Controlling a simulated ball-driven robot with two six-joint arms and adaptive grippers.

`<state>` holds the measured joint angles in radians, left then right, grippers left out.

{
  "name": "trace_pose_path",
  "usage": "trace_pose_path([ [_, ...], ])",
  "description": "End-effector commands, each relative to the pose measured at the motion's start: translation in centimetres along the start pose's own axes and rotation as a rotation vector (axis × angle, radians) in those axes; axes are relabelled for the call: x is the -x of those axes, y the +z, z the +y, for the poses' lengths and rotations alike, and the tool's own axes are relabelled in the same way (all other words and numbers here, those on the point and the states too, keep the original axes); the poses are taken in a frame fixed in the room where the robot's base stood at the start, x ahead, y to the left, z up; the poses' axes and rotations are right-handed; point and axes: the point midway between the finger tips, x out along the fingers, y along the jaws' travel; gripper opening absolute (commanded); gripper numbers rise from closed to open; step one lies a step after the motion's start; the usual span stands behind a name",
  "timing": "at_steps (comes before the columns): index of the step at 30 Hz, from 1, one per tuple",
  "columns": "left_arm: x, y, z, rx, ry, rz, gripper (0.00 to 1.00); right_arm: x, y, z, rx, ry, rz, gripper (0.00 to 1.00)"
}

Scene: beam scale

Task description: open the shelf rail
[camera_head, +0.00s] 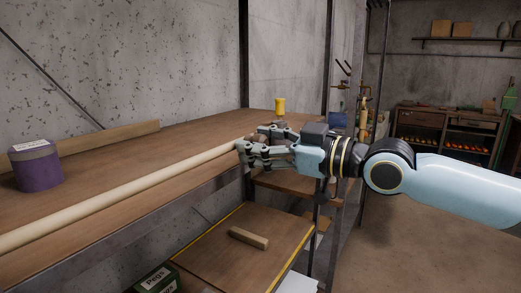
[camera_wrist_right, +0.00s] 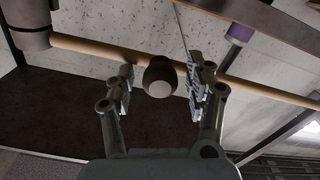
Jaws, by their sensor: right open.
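The shelf rail (camera_head: 130,186) is a long pale wooden rod along the front edge of the wooden shelf. It also runs across the right wrist view (camera_wrist_right: 258,88), behind my fingers. A round brown knob with a pale end face (camera_wrist_right: 160,76) shows between the fingers there. My right gripper (camera_head: 250,145) is at the far end of the rail, coming in from the right. Its fingers are open, one on each side of the knob, and I see no grip on it. In the head view the gripper hides the knob and the rail's far end. My left gripper is not in view.
A purple tin (camera_head: 36,168) stands on the shelf (camera_head: 190,137) at the left. A yellow-topped container (camera_head: 280,107) is at the shelf's far end. A lower board holds a wooden block (camera_head: 249,238). The floor at right is clear.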

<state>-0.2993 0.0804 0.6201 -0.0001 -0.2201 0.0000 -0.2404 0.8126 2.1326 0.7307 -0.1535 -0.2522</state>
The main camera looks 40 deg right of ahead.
Motion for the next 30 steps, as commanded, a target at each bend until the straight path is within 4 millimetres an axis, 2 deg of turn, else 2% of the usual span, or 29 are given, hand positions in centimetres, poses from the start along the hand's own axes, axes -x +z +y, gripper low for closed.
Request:
trace_pose_path([
  [5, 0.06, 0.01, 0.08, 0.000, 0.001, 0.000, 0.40, 0.01, -0.06, 0.01, 0.000, 0.000, 0.000, 0.53],
  [17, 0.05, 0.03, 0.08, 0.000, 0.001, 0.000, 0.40, 0.02, -0.02, 0.01, 0.000, 0.000, 0.000, 0.01],
  [30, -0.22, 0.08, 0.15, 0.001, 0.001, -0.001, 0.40, -0.28, 0.05, -0.13, -0.001, 0.006, -0.001, 0.00],
])
